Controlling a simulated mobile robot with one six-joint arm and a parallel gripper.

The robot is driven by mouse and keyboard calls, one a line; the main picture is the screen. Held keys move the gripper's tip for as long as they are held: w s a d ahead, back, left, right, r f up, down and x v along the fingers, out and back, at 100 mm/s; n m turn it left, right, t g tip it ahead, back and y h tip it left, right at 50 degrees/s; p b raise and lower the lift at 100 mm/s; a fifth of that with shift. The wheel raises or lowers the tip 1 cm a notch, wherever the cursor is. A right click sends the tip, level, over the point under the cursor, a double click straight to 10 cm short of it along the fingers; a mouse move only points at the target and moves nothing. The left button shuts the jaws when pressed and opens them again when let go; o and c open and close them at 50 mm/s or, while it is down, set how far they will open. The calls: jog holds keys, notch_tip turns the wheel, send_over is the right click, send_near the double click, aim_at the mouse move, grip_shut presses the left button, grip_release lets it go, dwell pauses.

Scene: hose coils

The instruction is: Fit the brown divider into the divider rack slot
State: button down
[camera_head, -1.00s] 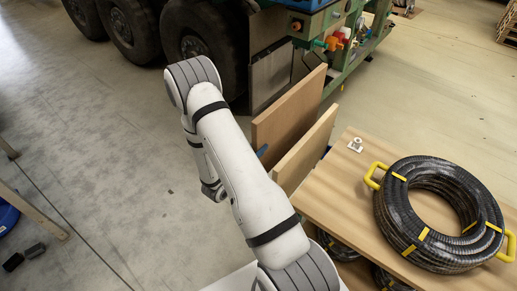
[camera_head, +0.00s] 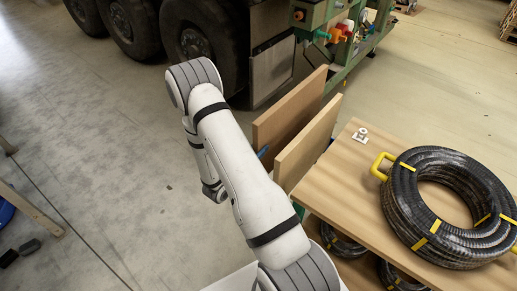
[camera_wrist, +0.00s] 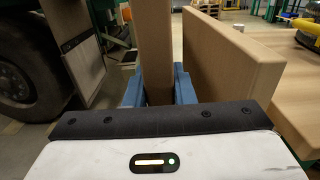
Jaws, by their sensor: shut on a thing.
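The brown divider (camera_wrist: 155,45) is a flat upright board held between the blue fingers of my gripper (camera_wrist: 157,88) in the wrist view. In the head view the same divider (camera_head: 286,112) stands right of my arm, its lower part hidden. A second, lighter brown board (camera_head: 307,145) stands upright beside it, nearly parallel, with a gap between them. That board also shows to the right in the wrist view (camera_wrist: 225,65). In the head view my arm hides most of the gripper; a bit of blue finger shows between the boards. I cannot make out the rack slot.
A wooden table (camera_head: 345,195) lies to the right with a black hose coil (camera_head: 440,205) with yellow handles and a small white fitting (camera_head: 361,135). More coils (camera_head: 345,245) lie below. A vehicle with big tyres (camera_head: 195,40) stands behind. Open floor (camera_head: 90,150) is at left.

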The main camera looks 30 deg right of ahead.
jog(key=shift+f+b, duration=2.65)
jog(key=shift+f, duration=0.25)
jog(key=shift+f+b, duration=1.9)
jog(key=shift+f, duration=0.25)
jog(key=c, duration=1.1)
grip_release()
jog(key=shift+c, duration=0.2)
jog(key=b+v, duration=0.1)
jog(key=v, duration=0.6)
jog(key=shift+s+a, duration=0.15)
jog(key=shift+a, duration=0.25)
